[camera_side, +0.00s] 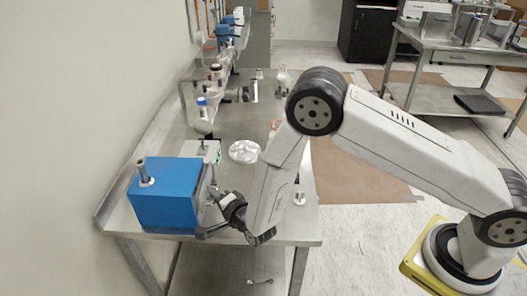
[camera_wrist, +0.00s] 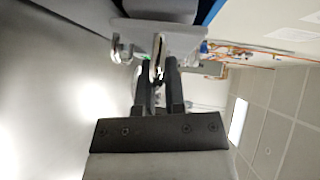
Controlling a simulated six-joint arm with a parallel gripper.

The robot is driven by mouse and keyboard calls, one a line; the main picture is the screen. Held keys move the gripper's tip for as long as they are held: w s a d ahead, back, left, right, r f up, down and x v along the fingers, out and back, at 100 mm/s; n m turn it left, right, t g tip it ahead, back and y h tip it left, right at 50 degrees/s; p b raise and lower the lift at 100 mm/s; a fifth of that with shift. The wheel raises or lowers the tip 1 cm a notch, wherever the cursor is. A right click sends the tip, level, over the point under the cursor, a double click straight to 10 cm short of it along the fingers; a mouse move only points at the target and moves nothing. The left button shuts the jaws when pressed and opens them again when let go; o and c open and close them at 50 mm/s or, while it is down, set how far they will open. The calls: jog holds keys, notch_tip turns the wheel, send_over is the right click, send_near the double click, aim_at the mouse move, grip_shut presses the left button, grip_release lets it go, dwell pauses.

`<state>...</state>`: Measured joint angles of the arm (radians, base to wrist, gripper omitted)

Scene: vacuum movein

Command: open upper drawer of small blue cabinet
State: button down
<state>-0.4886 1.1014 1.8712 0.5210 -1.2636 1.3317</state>
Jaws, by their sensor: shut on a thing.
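The small blue cabinet (camera_side: 165,195) stands on the near left end of the metal bench. A grey front (camera_side: 207,188) is on its right side, facing my arm. My gripper (camera_side: 212,208) is at this front. In the wrist view, my gripper (camera_wrist: 158,72) is shut on a thin handle (camera_wrist: 157,50) that projects from a grey front piece (camera_wrist: 180,38). A strip of the cabinet's blue side (camera_wrist: 213,12) shows behind it. The fingers hide part of the handle. I cannot tell from the side view which drawer the handle belongs to, or any clear drawer gap.
A metal post (camera_side: 144,172) stands on the cabinet's top. Behind the cabinet are a small box (camera_side: 203,150), a foil-covered round item (camera_side: 244,151) and glassware (camera_side: 201,118) on the bench (camera_side: 262,215). A wall is close on the left.

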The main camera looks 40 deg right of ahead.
jog(key=s+d, duration=0.7)
jog(key=shift+s+d, duration=0.3)
jog(key=shift+s, duration=0.05)
jog(key=c, duration=1)
grip_release()
jog(key=s+r, duration=0.1)
jog(key=s, duration=0.6)
jog(key=shift+s, duration=0.3)
jog(key=shift+w+r, duration=0.1)
jog(key=shift+r, duration=0.05)
